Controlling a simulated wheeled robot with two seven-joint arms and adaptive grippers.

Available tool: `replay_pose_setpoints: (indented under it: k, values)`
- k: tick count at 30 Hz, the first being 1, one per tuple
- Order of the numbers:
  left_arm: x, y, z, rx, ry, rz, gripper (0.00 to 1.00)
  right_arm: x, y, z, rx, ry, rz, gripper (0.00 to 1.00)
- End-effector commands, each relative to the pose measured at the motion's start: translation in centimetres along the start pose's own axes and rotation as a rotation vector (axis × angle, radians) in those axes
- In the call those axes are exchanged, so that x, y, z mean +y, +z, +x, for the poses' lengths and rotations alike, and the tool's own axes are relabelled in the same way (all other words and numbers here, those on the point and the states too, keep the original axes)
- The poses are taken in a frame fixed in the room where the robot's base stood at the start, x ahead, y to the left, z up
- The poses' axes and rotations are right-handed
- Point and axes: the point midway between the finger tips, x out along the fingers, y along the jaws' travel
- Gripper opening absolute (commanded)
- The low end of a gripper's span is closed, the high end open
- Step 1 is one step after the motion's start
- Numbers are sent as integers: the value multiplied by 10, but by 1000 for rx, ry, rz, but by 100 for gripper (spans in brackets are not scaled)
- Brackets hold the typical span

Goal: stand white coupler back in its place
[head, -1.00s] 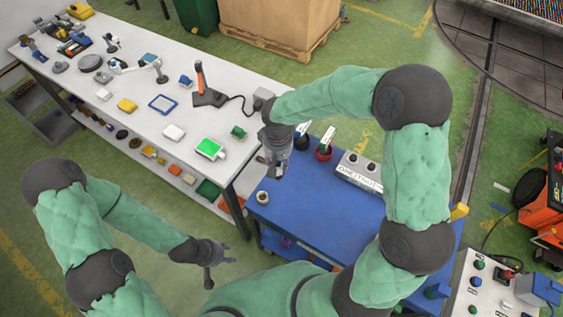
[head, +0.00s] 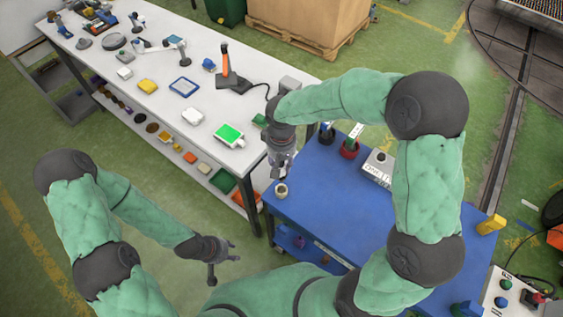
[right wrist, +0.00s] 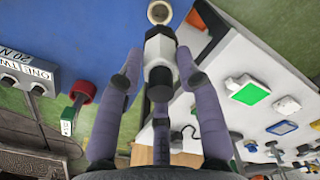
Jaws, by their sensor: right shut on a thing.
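In the right wrist view, a white coupler (right wrist: 160,48) with dark ends sits between the fingers of my right gripper (right wrist: 160,82). The right gripper is shut on it. A small cream ring (right wrist: 158,12) lies just beyond the coupler's far end in that view. In the head view, the right gripper (head: 281,166) points down above the near-left corner of the blue table, close to the ring (head: 281,190). The coupler is hard to make out there. I cannot tell the gap between coupler and ring. My left gripper (head: 224,258) is open and empty, away from the tables.
The blue table (head: 320,225) is clear at its middle. A red-based holder (head: 349,149) and a grey labelled box (head: 379,168) stand toward its back. The white bench (head: 165,105), with a green-screened device (head: 229,135), adjoins on the left.

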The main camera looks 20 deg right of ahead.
Motion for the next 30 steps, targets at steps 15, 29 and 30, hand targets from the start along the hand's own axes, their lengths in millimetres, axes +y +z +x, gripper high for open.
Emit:
replay_pose_setpoints:
  k: [15, 29, 30]
  values:
    - [-7, -1, 21, 0, 0, 0, 40, 0, 0, 26, 1, 0, 0, 0]
    - [-15, -2, 43, 0, 0, 0, 40, 0, 0, 58, 0, 0, 0, 0]
    - [-15, -2, 43, 0, 0, 0, 40, 0, 0, 58, 0, 0, 0, 0]
